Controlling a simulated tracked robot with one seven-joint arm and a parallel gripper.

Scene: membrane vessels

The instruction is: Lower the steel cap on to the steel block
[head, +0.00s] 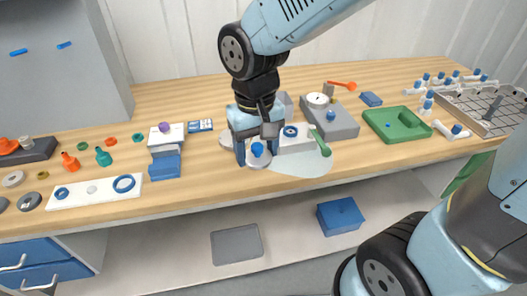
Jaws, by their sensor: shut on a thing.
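The steel cap (258,162) is a round pale metal disc with a blue knob on top. My gripper (256,151) points down and is shut on it, with a finger on each side of the blue knob. The cap is over the pale mat (305,168) near the bench's front edge; I cannot tell whether it touches anything below. A grey block (342,124), probably the steel block, stands to the right of my gripper, with a blue knob and a round white dial on or by it. My wrist hides what lies behind the gripper.
A white block with a blue ring (291,132) and a green-handled tool (320,142) lie just right of my gripper. A green tray (397,125) is farther right. White and blue blocks (166,166) stand left. Bare wood (205,165) shows between them and the mat.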

